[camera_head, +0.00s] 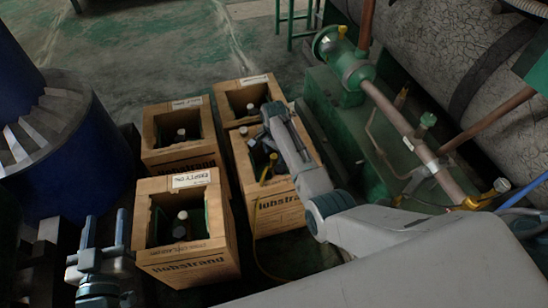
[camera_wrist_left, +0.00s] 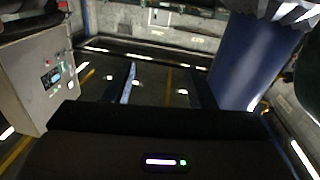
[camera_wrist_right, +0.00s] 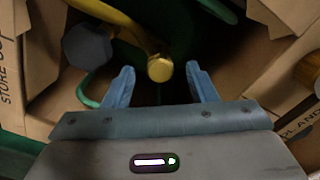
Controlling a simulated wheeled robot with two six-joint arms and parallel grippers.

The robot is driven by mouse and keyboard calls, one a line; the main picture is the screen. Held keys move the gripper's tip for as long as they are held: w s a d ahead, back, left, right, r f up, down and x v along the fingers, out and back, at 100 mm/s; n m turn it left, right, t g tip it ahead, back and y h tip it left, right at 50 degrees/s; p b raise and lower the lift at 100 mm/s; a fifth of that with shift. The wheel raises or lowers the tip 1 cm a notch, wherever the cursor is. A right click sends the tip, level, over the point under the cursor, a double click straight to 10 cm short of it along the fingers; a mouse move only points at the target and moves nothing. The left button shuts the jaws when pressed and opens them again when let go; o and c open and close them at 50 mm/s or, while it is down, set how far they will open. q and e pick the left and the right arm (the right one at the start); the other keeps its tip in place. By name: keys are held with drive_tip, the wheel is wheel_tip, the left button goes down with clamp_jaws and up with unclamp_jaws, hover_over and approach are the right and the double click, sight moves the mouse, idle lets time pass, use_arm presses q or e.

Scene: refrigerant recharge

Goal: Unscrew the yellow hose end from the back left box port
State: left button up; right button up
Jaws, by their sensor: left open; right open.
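My right gripper (camera_head: 262,125) reaches into the right-hand front box (camera_head: 282,207), the nearer of the two right boxes. In the right wrist view its fingers (camera_wrist_right: 159,74) are open on either side of a round brass-yellow hose end (camera_wrist_right: 160,68), and I see no clear contact. The yellow hose (camera_wrist_right: 105,12) runs off from it to the upper left. A dark knob (camera_wrist_right: 87,46) sits to its left. The port under the hose end is hidden. The back left box (camera_head: 183,155) holds a dark-capped bottle, with no hose visible on it. My left gripper (camera_head: 104,232) is open and empty.
The front left box (camera_head: 190,262) and back right box (camera_head: 229,112) also hold bottles. The yellow hose (camera_head: 254,232) hangs down the right-hand front box. Green machinery with pipes (camera_head: 400,118) stands close on the right. A large blue cylinder (camera_head: 75,165) stands left.

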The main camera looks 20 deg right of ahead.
drive_tip(key=shift+f+b, duration=0.65)
drive_tip(key=shift+b, duration=0.05)
drive_tip(key=shift+f+b, duration=0.45)
drive_tip(key=shift+b, duration=0.2)
drive_tip(key=shift+r, duration=0.1)
drive_tip(key=shift+p, duration=0.4)
use_arm(q)
wheel_tip(320, 180, up, 14)
drive_tip(key=s+m+t+h, duration=0.1)
drive_tip(key=t, duration=0.7)
drive_tip(key=shift+s+a+m+t+h, duration=0.15)
drive_tip(key=shift+s+m+t+h, duration=0.15)
use_arm(e)
drive_tip(key=shift+f, duration=0.2)
drive_tip(key=c, duration=1)
